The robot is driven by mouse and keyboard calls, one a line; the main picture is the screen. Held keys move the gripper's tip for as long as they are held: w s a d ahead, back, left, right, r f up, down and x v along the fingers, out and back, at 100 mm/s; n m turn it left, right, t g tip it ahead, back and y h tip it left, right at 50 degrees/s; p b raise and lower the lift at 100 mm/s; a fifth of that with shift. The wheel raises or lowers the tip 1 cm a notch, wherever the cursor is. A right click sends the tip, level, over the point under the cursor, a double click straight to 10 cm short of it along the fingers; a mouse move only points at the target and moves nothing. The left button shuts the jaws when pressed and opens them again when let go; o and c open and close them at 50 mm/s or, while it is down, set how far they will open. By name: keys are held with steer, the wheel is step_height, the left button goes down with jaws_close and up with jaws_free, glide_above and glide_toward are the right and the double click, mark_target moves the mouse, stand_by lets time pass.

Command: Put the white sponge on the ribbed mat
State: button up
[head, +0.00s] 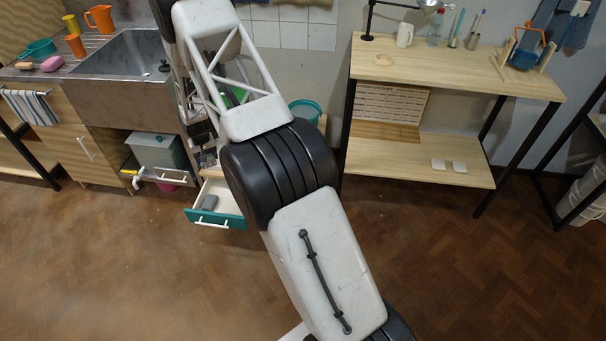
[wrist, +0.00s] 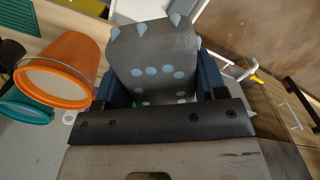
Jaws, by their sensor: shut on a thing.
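In the wrist view my gripper (wrist: 160,72) is shut on a grey thing (wrist: 152,52) with pale blue dots and pale pointed marks along its far edge. Dark blue fingers press on both its sides. I cannot tell what it is. In the head view my gripper is mostly hidden behind my arm, above the open drawer. I cannot make out a white sponge for certain; two small white square pieces (head: 438,164) lie on the lower shelf of the wooden bench. No ribbed mat is clearly identifiable.
The open teal-fronted drawer (head: 215,220) holds a grey thing (head: 209,202). The wrist view shows an orange bucket (wrist: 66,70) and a teal container (wrist: 25,108) left of the held thing. A pink sponge (head: 53,63) lies by the sink (head: 125,55). The bench top (head: 450,72) has free room.

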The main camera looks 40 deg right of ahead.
steer(key=s+d+f+m, duration=0.2)
steer(key=s+d+f, duration=0.5)
steer(key=d, duration=0.4)
steer(key=s+d+f+m, duration=0.3)
steer(key=s+d+f, duration=0.4)
steer(key=d, duration=0.4)
steer(key=s+d+f+m, duration=0.2)
steer(key=s+d+f, duration=0.5)
steer(key=s+d, duration=0.2)
steer(key=shift+s+d, duration=0.3)
steer(key=shift+d, duration=1.05)
steer(key=shift+w, duration=0.15)
steer(key=w+d, duration=0.2)
steer(key=w, duration=0.2)
steer(key=w+d+f, duration=0.1)
steer(key=w+d, duration=0.2)
steer(key=w, duration=0.2)
steer(key=w+d, duration=0.3)
steer(key=w, duration=0.1)
steer(key=shift+w+f, duration=0.25)
steer(key=shift+w, duration=0.05)
steer(key=shift+a+f, duration=0.1)
steer(key=shift+f, duration=1.65)
